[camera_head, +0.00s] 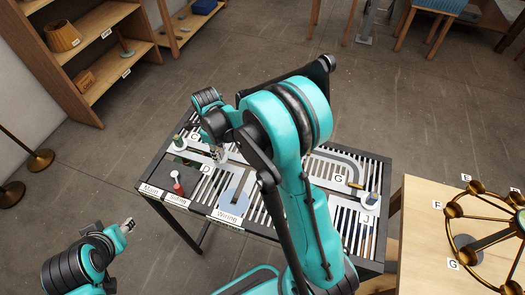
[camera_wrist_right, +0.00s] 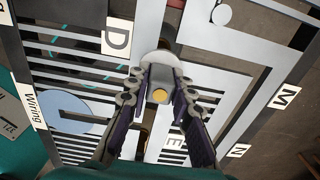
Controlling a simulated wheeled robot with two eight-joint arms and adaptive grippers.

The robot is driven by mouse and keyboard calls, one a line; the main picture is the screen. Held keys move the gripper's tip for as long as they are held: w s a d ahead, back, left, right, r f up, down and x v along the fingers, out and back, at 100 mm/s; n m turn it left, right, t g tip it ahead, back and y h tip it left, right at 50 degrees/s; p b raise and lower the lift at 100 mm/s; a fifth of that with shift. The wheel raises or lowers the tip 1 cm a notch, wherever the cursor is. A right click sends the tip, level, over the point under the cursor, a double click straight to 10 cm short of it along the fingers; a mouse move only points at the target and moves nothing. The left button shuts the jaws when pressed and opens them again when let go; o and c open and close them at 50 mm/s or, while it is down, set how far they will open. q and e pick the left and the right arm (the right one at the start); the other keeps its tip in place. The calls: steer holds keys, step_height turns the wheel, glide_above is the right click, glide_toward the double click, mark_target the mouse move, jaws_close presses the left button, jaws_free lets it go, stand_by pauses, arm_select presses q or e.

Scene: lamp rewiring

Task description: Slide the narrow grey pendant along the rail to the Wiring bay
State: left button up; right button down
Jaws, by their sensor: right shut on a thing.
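The narrow grey pendant (camera_wrist_right: 162,68) is between the fingers of my right gripper (camera_wrist_right: 158,112) in the right wrist view, with a round yellow spot on it. My right gripper (camera_head: 217,155) is shut on it, over the slotted rail board (camera_head: 262,236), near the D label. In the head view the pendant is mostly hidden by the gripper. The Wiring bay, a blue-grey disc (camera_head: 232,203), lies nearer the board's front edge, apart from the pendant; it also shows in the right wrist view (camera_wrist_right: 68,112). My left gripper (camera_head: 128,225) is off the board, its finger gap too small to judge.
A red-topped piece (camera_head: 178,186) and a green one (camera_head: 178,142) stand at the board's left. A blue-topped piece (camera_head: 371,199) and a yellow one (camera_head: 355,185) are at its right. A wooden table (camera_head: 415,222) with a brass ring lamp (camera_head: 449,238) stands at the right.

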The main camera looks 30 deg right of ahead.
steer(key=shift+s+d+b, duration=0.2)
steer(key=shift+s+d, duration=1.65)
steer(key=shift+s, duration=0.3)
steer(key=shift+s+d+b, duration=0.2)
steer(key=shift+s+d, duration=1.65)
steer(key=shift+s, duration=0.25)
steer(key=shift+s+a, duration=1.5)
steer(key=shift+a, duration=0.3)
steer(key=shift+s+a, duration=1.5)
steer(key=shift+a, duration=0.3)
steer(key=shift+s+a, duration=1.5)
steer(key=shift+a, duration=0.3)
steer(key=c, duration=1.3)
jaws_free()
steer(key=shift+o, duration=0.2)
steer(key=shift+r, duration=0.1)
step_height(320, 180, up, 12)
